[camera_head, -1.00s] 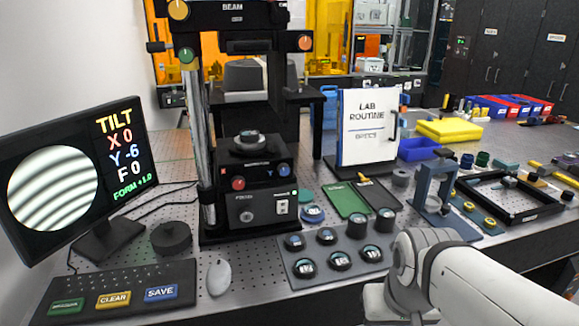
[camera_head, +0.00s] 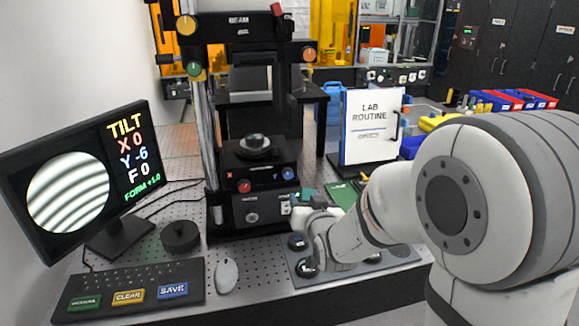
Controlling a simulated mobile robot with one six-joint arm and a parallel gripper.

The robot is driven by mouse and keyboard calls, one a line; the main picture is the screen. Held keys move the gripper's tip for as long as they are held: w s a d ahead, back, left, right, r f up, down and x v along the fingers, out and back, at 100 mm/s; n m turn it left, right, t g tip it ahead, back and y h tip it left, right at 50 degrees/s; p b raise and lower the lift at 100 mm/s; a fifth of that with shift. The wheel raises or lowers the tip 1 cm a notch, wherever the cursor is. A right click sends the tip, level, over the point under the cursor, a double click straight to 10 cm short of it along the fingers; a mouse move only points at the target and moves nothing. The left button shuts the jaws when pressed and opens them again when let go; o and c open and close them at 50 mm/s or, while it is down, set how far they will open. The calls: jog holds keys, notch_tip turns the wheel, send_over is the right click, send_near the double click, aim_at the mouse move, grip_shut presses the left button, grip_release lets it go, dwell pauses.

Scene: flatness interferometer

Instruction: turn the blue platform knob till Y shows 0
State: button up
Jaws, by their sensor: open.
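The blue platform knob (camera_head: 288,173) is on the right front of the black interferometer's platform (camera_head: 254,150), with a red knob (camera_head: 243,186) to its left. The monitor (camera_head: 75,180) reads TILT X 0, Y -6, F 0, FORM +1.0, beside curved fringes. My gripper (camera_head: 303,213) is small and partly hidden by my wrist, in front of the instrument's right side. It is below and slightly right of the blue knob and looks apart from it. I see nothing held in it, and its jaws are open.
My arm crosses the right side and hides much of the sample mat (camera_head: 299,268) and the bench behind. An orange knob (camera_head: 309,54) and a green knob (camera_head: 194,69) are higher on the instrument. A mouse (camera_head: 226,275) and keyboard (camera_head: 130,290) lie in front.

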aim_at(288, 176)
jog(key=w+a+p, duration=0.1)
jog(key=w, duration=0.1)
jog(key=w+a+r+t+p, duration=0.1)
jog(key=w+a, duration=0.1)
jog(key=w, duration=0.1)
jog(key=w+a+t+y+p, duration=0.1)
jog(key=w, duration=0.2)
jog(key=shift+w+a+r, duration=0.2)
jog(key=shift+a+r, duration=0.15)
jog(key=shift+r, duration=0.05)
jog(key=shift+c, duration=0.3)
jog(key=c, duration=0.9)
jog(key=shift+s+a, duration=0.1)
jog(key=shift+a, duration=0.05)
jog(key=shift+f+b, duration=0.1)
jog(key=shift+b, duration=0.6)
